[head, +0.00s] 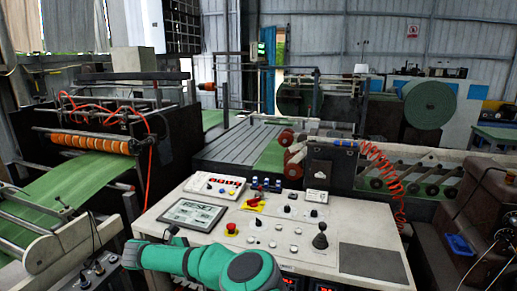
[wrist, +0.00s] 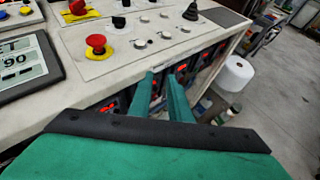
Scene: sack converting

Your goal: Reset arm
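My gripper (wrist: 160,77) shows in the wrist view as two teal fingers with a gap between them and nothing held. The fingers are in front of the control desk's front face, below its top edge. My teal arm (head: 205,262) crosses the lower part of the head view, in front of the control desk (head: 160,217); the gripper cannot be made out there. The desk top carries a red emergency button (head: 231,229), also in the wrist view (wrist: 96,43), a black joystick (head: 320,238) and a display (head: 193,214) with large lettering.
A machine with orange rollers (head: 90,143) and green sheet stands at left. A coiled orange hose (head: 385,170) hangs behind the desk.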

